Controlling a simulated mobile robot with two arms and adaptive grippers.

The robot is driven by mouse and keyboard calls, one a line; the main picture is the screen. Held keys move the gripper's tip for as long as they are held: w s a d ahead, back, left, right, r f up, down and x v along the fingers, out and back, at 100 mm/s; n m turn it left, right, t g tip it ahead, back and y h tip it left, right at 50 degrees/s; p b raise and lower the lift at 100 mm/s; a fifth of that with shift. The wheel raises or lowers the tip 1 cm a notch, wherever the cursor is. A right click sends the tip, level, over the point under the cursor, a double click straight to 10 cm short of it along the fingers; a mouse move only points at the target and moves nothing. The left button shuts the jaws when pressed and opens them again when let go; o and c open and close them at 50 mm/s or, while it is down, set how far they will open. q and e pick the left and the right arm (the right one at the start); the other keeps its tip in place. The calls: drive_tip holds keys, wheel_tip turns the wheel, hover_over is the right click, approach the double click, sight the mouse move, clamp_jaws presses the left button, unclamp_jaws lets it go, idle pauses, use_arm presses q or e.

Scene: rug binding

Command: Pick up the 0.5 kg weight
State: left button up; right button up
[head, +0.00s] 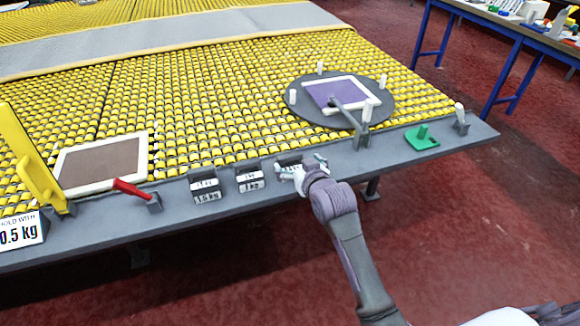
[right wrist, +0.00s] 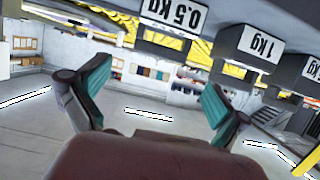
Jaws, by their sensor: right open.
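The 0.5 kg weight (head: 288,160) is a small dark block with a white label, the rightmost of a row of weights on the grey table edge. In the head view, my right gripper (head: 305,167) is in front of it and hides part of it and its label. In the right wrist view, the 0.5 kg weight (right wrist: 172,18) shows upside down at the top, beyond the fingertips. My right gripper (right wrist: 158,88) is open there, with its teal fingers spread and nothing between them. I cannot tell whether a finger touches the weight. My left gripper is out of view.
The 1 kg weight (head: 249,180) and 1.5 kg weight (head: 206,189) stand close by on the left. A red-handled lever (head: 133,189) is further left. A round turntable (head: 308,111) and a green piece (head: 421,139) lie to the right. A "hold with 0.5 kg" sign (head: 22,231) stands far left.

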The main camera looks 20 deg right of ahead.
sight(291, 158)
drive_tip(key=shift+x, duration=0.9)
drive_tip(key=shift+f+x, duration=0.15)
drive_tip(key=shift+x, duration=1.15)
drive_tip(key=shift+f+x, duration=0.2)
drive_tip(key=shift+x, duration=1.15)
drive_tip(key=shift+s, duration=0.15)
drive_tip(key=shift+c, duration=0.3)
drive_tip(key=c, duration=1.3)
drive_tip(key=shift+r, duration=0.1)
drive_tip(key=shift+c, duration=1.3)
